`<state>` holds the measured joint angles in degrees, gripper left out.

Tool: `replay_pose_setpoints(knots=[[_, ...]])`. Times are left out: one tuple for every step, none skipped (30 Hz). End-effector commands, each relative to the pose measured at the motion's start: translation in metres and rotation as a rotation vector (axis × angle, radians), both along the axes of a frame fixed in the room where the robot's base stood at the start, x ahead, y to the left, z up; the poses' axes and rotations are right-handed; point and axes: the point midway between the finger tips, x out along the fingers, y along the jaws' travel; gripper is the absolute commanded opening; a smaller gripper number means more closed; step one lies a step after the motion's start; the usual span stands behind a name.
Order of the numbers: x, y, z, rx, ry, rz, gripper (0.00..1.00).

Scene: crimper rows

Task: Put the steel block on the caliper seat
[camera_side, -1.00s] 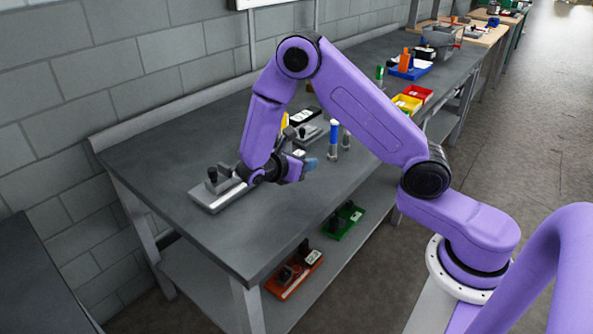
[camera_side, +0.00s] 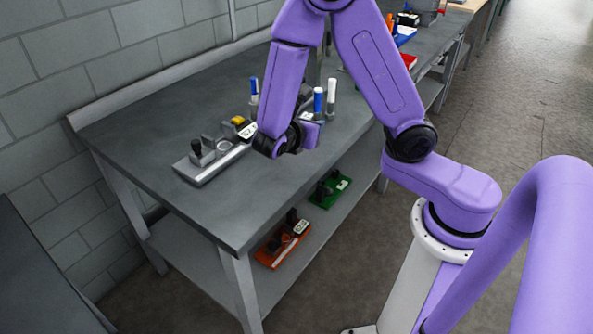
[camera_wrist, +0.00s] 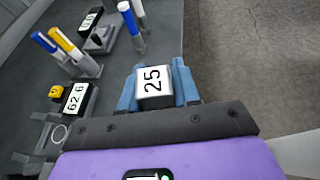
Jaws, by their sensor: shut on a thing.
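A grey block with a white face marked "25" (camera_wrist: 153,82), which I take for the steel block, sits between the blue fingers of my gripper (camera_wrist: 157,90) in the wrist view. In the side view my gripper (camera_side: 309,130) is small and partly hidden by my wrist, held over the bench's front part. A long grey fixture (camera_side: 208,165) with a black knob and upright jaws lies on the bench to its left. A display reading "62.6" (camera_wrist: 76,98) stands at that fixture's end. I cannot tell for sure which part is the caliper seat.
Blue-capped (camera_side: 318,100) and white-capped (camera_side: 331,98) upright posts stand close behind my gripper. Another fixture with a small label (camera_wrist: 98,38) is further back. Red (camera_side: 283,246) and green (camera_side: 329,190) fixtures lie on the lower shelf. The bench's front left is clear.

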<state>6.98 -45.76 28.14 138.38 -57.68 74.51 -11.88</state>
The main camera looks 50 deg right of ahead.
Motion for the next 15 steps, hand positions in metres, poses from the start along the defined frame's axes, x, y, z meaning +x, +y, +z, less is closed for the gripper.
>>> replay_pose_setpoints(knots=[[0.008,0.001,-0.004,-0.004,0.001,0.051,0.00],[0.013,0.003,-0.006,-0.002,-0.001,0.082,0.00],[0.020,0.005,-0.008,-0.003,-0.001,0.124,0.00],[0.024,0.008,-0.010,-0.003,0.000,0.157,0.00],[0.028,0.010,-0.012,-0.003,-0.001,0.187,0.00],[0.033,0.013,-0.015,-0.003,0.000,0.226,0.00],[0.037,0.015,-0.017,-0.003,-0.001,0.256,0.00],[0.040,0.018,-0.019,-0.002,0.001,0.285,0.00],[0.044,0.021,-0.021,-0.002,0.002,0.319,0.00],[0.047,0.023,-0.023,-0.003,0.001,0.343,0.00],[0.049,0.026,-0.024,-0.002,0.002,0.366,0.00],[0.052,0.029,-0.027,-0.002,0.003,0.394,0.00],[0.053,0.031,-0.028,-0.002,0.004,0.411,0.00],[0.055,0.033,-0.029,-0.002,0.004,0.429,0.00],[0.056,0.035,-0.030,-0.001,0.005,0.446,0.00]])
